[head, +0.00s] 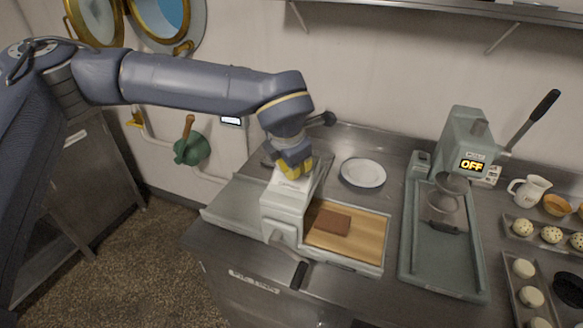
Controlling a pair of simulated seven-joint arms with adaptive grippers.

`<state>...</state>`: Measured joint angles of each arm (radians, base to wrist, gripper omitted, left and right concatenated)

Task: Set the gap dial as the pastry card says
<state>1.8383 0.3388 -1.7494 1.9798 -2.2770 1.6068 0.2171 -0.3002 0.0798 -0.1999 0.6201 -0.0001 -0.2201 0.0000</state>
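A pale grey-white machine (284,205) stands on the steel bench, with a flat steel bed to its left and a wooden board (375,240) to its right. My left gripper (295,170) points down at the top of this machine, with its yellow fingertips at or just above a white part there. I cannot tell whether the fingers are open or closed on anything. I cannot make out the gap dial, which may be hidden by the gripper. A brown slab (333,222) lies on the board. I cannot identify a readable pastry card. My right gripper is out of view.
A white plate (363,172) lies behind the board. A grey-green press (462,145) with a black lever and a display reading "OFF" stands to the right. Trays of pale dough balls (524,268) and a white jug (530,190) are at the far right.

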